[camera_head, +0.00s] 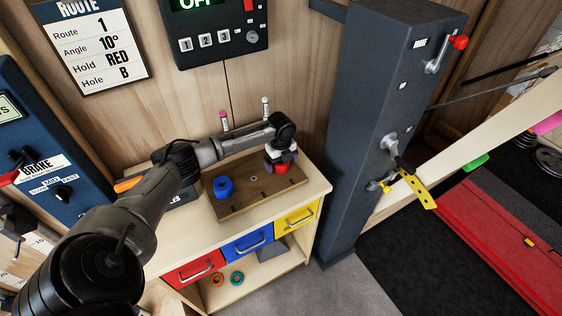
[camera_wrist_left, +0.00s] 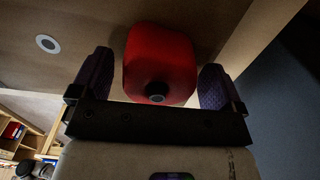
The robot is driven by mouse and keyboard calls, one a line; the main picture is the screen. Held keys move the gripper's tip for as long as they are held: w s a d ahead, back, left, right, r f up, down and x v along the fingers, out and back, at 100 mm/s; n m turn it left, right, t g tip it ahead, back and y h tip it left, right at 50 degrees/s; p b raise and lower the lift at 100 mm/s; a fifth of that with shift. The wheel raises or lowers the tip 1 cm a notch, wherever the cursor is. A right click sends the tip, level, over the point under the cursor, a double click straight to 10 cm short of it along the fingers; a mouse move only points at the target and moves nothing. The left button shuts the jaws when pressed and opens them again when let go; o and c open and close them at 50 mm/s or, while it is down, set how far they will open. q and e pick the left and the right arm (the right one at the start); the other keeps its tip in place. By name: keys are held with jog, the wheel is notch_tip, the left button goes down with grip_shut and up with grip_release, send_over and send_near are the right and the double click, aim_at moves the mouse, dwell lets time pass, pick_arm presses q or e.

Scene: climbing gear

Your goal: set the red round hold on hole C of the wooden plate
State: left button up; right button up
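The wooden plate (camera_head: 240,204) lies on the low cabinet's top. The red round hold (camera_head: 282,169) is at the plate's right part; whether it is seated in a hole cannot be seen. My left gripper (camera_head: 281,158) is over it, pointing down. In the left wrist view the red hold (camera_wrist_left: 160,62) is between the fingers of the left gripper (camera_wrist_left: 155,85). A narrow gap shows beside the left finger; the right finger is very close to the hold. A free round hole (camera_wrist_left: 47,43) shows left of it. My right gripper is not in view.
A blue round hold (camera_head: 223,187) sits on the plate's left part. Two markers (camera_head: 265,107) stand behind the plate. A dark grey column (camera_head: 370,120) rises close on the right. The wall card (camera_head: 92,42) reads Hold RED, Hole B.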

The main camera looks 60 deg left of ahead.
aim_at(281, 162)
pick_arm(q)
notch_tip(281, 162, up, 12)
jog(key=p, duration=0.2)
jog(key=shift+n, duration=0.4)
jog(key=d+f, duration=0.3)
jog(key=d, duration=0.1)
jog(key=s+d+f, duration=0.1)
jog(key=d+f, duration=0.3)
jog(key=s+d+f, duration=0.1)
jog(key=d+f, duration=0.3)
jog(key=d, duration=0.1)
jog(key=shift+s+d, duration=0.1)
jog(key=shift+s, duration=0.15)
jog(key=s+d+f+n+t+h, duration=0.1)
jog(key=s+d+f+n, duration=0.3)
jog(key=s+d, duration=0.5)
jog(key=s+d+f+n+t, duration=0.1)
jog(key=s+d+f+n, duration=0.2)
jog(key=s+d, duration=0.65)
jog(key=s+d+r+n, duration=0.1)
jog(key=s+n, duration=0.1)
jog(key=s+d+r+n+t, duration=0.1)
jog(key=s+n, duration=0.1)
jog(key=n, duration=0.1)
jog(key=s+d+r+n, duration=0.1)
jog(key=s+r+n, duration=0.1)
jog(key=n, duration=0.1)
jog(key=shift+s+d+t+y, duration=0.3)
jog(key=shift+s+d+y, duration=0.05)
jog(key=shift+d+y, duration=0.05)
